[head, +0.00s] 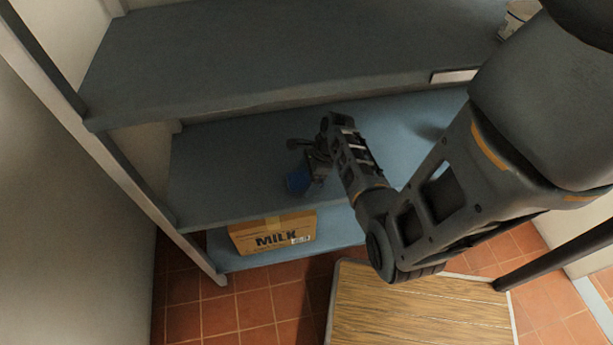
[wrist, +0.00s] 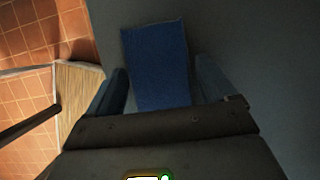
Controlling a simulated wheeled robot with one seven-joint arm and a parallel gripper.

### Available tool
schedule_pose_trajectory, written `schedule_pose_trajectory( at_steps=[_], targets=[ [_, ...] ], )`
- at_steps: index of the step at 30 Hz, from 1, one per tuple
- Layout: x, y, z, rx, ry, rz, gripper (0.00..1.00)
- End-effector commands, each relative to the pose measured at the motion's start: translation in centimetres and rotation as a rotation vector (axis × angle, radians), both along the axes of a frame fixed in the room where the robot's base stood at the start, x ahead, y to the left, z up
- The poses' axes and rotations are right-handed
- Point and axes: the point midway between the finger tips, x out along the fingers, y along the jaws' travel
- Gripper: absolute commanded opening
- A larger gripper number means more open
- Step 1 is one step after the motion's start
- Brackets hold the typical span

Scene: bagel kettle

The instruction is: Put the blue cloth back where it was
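The blue cloth (head: 298,181) lies on or just above the middle shelf (head: 235,180), near its front edge, beside the end of my gripper (head: 310,165). In the wrist view the cloth (wrist: 158,60) is a flat blue rectangle between and beyond the fingers of my gripper (wrist: 160,88). The fingers stand wide apart, one on each side of the cloth, with narrow gaps showing. The near end of the cloth is hidden behind the gripper body. I cannot tell whether the cloth touches the shelf.
The upper shelf (head: 270,50) overhangs the middle one. A cardboard milk box (head: 272,237) stands on the lower shelf. A wooden-topped surface (head: 420,310) is in front, over the red tiled floor (head: 235,312). The middle shelf is bare left of the cloth.

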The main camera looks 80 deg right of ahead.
Motion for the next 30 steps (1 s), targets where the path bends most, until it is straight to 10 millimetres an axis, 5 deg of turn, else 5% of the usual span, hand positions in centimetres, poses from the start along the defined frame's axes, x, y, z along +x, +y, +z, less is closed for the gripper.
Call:
schedule_pose_trajectory(
  at_steps=[4,14,30],
  targets=[
    [0.0,0.0,0.0,0.001,0.000,0.000,1.00],
    [-0.1,0.0,0.5,0.000,0.000,-0.001,1.00],
    [-3.5,-1.5,9.4,-0.001,0.000,0.000,1.00]
  ],
)
